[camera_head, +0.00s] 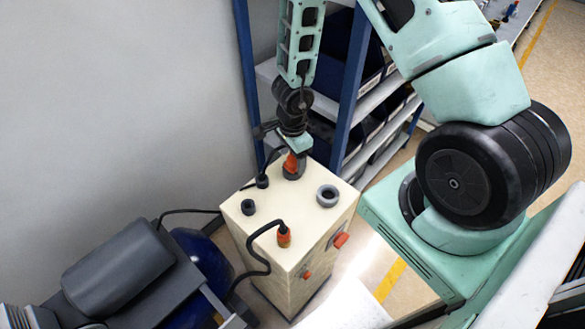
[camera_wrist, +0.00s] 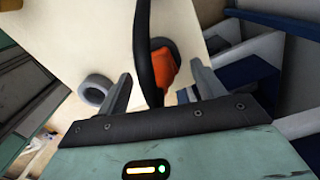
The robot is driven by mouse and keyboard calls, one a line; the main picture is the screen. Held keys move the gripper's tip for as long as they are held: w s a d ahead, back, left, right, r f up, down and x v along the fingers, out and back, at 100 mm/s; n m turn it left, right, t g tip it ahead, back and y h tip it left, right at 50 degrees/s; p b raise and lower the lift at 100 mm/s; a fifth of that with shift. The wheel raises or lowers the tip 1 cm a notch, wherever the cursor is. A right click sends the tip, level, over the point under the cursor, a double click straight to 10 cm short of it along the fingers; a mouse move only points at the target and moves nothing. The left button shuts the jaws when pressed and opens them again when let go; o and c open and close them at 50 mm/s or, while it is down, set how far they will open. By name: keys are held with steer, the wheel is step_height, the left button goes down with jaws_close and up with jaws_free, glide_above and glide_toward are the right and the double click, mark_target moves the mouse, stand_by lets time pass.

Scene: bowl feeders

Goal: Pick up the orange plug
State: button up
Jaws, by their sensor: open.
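An orange plug (camera_head: 291,163) sits at a dark round socket on the far part of the cream cabinet's top (camera_head: 300,215). My gripper (camera_head: 293,146) is directly over it, pointing down. In the wrist view, the orange plug (camera_wrist: 166,70) shows between the two open fingers (camera_wrist: 163,88), nearer the right one. A black cable runs up in front of it and hides part of it. I cannot tell whether the fingers touch the plug. A second orange plug (camera_head: 284,238) with a black cable stands nearer the front of the top.
A grey ring socket (camera_head: 327,195) and two small black sockets are on the cabinet top. Orange parts (camera_head: 341,240) stick out of its side. A blue shelf rack with dark bins (camera_head: 375,60) stands close behind. A grey machine (camera_head: 118,265) is at the left.

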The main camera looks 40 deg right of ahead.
steer(key=shift+f+b, duration=0.4)
steer(key=shift+f, duration=0.5)
steer(key=c, duration=1.3)
